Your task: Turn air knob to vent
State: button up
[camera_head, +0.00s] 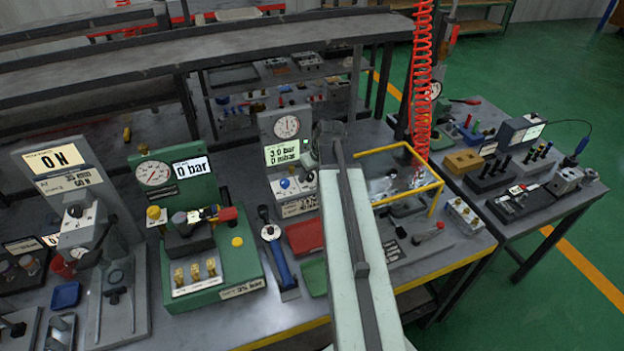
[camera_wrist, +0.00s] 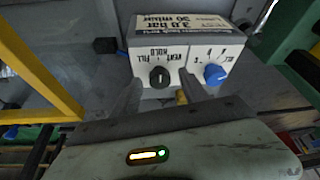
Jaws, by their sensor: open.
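The air knob (camera_wrist: 160,76) is a round black knob with a pale pointer mark on a white panel (camera_wrist: 190,54), shown upside down in the wrist view. Labels reading VENT, HOLD and FILL sit beside it. The pointer looks roughly upright in the picture, towards HOLD; its exact setting is hard to read. My gripper (camera_wrist: 160,80) is open, one finger on each side of the knob; I cannot tell whether they touch it. In the head view my arm hides the gripper's fingers and the black knob. The panel's station (camera_head: 283,155) has a gauge and a lit display.
A blue knob (camera_wrist: 215,75) is close beside my right finger in the wrist view. A yellow frame (camera_wrist: 38,65) stands at the left there. In the head view, a green gauge block (camera_head: 230,262) and red tray (camera_head: 305,236) are left of my arm.

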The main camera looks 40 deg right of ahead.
jog(key=shift+r, duration=0.1)
grip_shut()
jog(key=shift+m, duration=0.3)
jog(key=m, duration=0.1)
jog(key=m+h, duration=0.1)
jog(key=m, duration=0.2)
jog(key=shift+a+h, duration=0.25)
jog(key=shift+h, duration=0.15)
jog(key=m+g+h, duration=0.1)
jog(key=m, duration=0.3)
jog(key=shift+w+a, duration=0.1)
jog(key=shift+w, duration=0.05)
jog(key=shift+m, duration=0.4)
grip_release()
